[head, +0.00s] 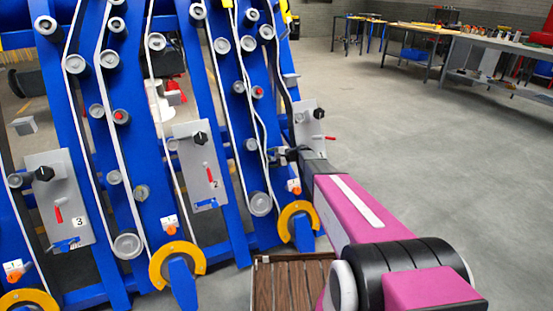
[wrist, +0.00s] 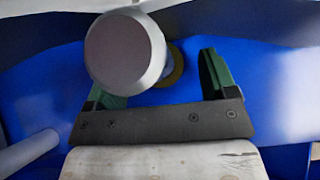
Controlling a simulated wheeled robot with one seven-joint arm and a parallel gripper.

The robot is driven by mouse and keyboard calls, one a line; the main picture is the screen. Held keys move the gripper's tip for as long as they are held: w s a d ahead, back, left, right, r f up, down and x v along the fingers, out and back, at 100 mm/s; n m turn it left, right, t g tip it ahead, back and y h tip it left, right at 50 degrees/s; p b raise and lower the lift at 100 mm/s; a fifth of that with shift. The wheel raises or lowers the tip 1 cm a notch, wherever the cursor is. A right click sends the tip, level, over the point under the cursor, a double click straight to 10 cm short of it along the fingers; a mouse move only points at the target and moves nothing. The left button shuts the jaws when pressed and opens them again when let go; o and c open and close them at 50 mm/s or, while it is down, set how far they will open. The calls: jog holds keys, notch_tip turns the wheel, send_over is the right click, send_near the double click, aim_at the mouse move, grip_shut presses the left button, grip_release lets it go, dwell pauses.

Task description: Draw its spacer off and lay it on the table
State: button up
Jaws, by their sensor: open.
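My gripper (head: 280,155) is at the rightmost blue frame, beside its belt and rollers. In the wrist view my gripper (wrist: 160,72) has its green-padded fingers apart, with a grey cylinder (wrist: 125,48) between them, covering part of the left finger. A yellowish ring (wrist: 175,65) shows behind the cylinder, partly hidden; I cannot tell whether it is the spacer. I cannot tell whether the fingers touch anything. A grey workbench (head: 507,50) stands at the back right, and a wooden-topped table (head: 414,27) is left of it; which table is meant is unclear.
Blue uprights (head: 205,120) with white belts and several rollers fill the left. Grey plates with black knobs and red levers, such as plate 2 (head: 190,145), stick out. Yellow curved guards (head: 177,262) stand low. A brown slatted surface (head: 290,285) lies below. The grey floor at right is clear.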

jog(key=shift+a, duration=0.15)
jog(key=c, duration=1)
jog(key=shift+c, duration=0.2)
jog(key=s+d+r, duration=0.4)
jog(key=s+r, duration=0.2)
jog(key=s, duration=0.4)
jog(key=shift+s+d+r, duration=0.25)
jog(key=shift+s+r, duration=0.1)
jog(key=shift+s, duration=0.05)
dwell(1.3)
dwell(0.4)
